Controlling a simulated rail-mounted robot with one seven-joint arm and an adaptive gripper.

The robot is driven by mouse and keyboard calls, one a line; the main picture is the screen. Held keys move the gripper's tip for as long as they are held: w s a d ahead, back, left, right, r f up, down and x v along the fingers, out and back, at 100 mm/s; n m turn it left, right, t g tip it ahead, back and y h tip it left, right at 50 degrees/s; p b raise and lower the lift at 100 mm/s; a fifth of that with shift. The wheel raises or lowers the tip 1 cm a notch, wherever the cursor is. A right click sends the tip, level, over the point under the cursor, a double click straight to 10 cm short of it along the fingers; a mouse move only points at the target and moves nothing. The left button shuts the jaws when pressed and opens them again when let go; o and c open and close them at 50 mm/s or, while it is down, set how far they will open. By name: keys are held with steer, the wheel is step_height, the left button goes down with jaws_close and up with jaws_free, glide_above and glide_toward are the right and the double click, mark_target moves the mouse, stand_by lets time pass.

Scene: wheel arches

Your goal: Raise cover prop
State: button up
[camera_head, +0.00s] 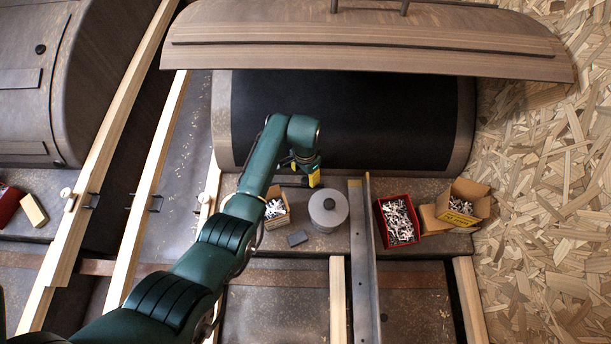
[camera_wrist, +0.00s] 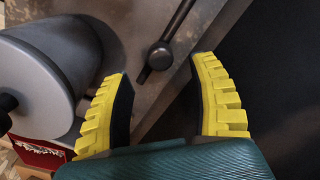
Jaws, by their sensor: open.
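The brown cover (camera_head: 370,45) stands tilted above the wheel arch's black face (camera_head: 400,115), with a gap beneath its front edge. A dark rod with a round knob, which looks like the prop, shows in the wrist view (camera_wrist: 172,33). It lies low against the brown metal, beside the black surface. My gripper (camera_head: 308,178) is at the foot of the arch, under the cover. In the wrist view, my gripper's yellow fingers (camera_wrist: 164,78) are apart and empty. The rod's knobbed end appears in the gap between them, seemingly beyond the fingertips. The rod's far end is cut off.
A grey cylinder (camera_head: 328,210) stands close to my gripper; it fills the left of the wrist view (camera_wrist: 40,75). Boxes of small parts (camera_head: 276,208), a red box (camera_head: 398,222) and a cardboard box (camera_head: 462,203) stand along the ledge. A metal channel (camera_head: 363,265) runs forward.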

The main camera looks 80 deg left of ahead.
mark_target(305, 180)
step_height(305, 180, down, 6)
steer(key=shift+r+b, duration=0.25)
steer(key=shift+b, duration=0.95)
jaws_close()
